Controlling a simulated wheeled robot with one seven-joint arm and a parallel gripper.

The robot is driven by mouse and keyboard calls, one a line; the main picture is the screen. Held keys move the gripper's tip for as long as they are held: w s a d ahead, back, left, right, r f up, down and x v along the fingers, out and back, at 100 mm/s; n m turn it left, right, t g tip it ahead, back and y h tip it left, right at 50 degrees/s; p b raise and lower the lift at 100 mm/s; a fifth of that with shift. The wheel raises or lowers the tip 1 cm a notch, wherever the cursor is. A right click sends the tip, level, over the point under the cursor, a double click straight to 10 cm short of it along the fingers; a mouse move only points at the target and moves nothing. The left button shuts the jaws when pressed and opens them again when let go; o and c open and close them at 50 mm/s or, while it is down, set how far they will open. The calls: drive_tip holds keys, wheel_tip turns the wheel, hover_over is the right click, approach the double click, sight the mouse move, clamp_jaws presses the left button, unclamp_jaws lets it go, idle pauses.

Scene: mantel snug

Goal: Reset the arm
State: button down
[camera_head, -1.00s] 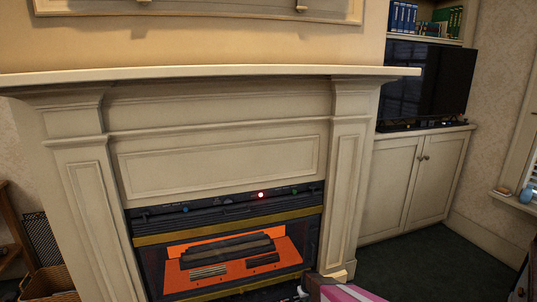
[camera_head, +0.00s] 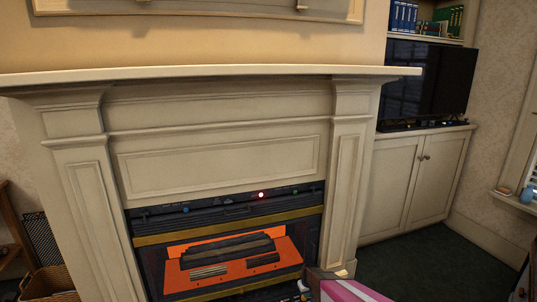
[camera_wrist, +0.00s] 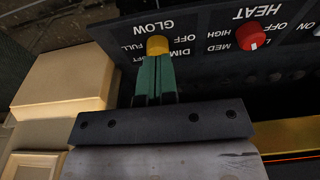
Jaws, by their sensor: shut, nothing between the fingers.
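My gripper (camera_wrist: 156,68) shows in the wrist view with its two dark green fingers shut together and nothing between them. Its tips are close by a yellow knob (camera_wrist: 157,45) under the word GLOW on a dark control panel (camera_wrist: 205,50). I cannot tell whether they touch it. The panel's lettering is upside down in this view. In the head view part of my arm, pink and white, shows at the bottom edge, in front of the fireplace's lower right; the fingers cannot be made out there.
A red knob (camera_wrist: 250,37) marked HEAT is beside the yellow one. The fireplace surround (camera_head: 218,167) frames a heater with an orange panel (camera_head: 235,270). A cabinet (camera_head: 415,185) with a television (camera_head: 428,82) stands right. Dark green carpet (camera_head: 430,265) is clear in front. A basket (camera_head: 50,282) is at lower left.

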drive_tip(key=shift+r, duration=0.8)
drive_tip(key=s+r+m, duration=0.1)
drive_tip(key=s+r, duration=0.5)
drive_tip(key=r, duration=0.7)
drive_tip(key=s+r+m, duration=0.1)
drive_tip(key=s+r, duration=0.6)
drive_tip(key=r, duration=0.6)
drive_tip(key=s+r+m+g, duration=0.1)
drive_tip(key=s+r, duration=0.6)
drive_tip(key=r, duration=0.6)
drive_tip(key=shift+s+a+m, duration=0.2)
drive_tip(key=shift+a+m, duration=0.1)
drive_tip(key=shift+a, duration=0.05)
drive_tip(key=shift+s+r, duration=0.2)
drive_tip(key=shift+r, duration=0.1)
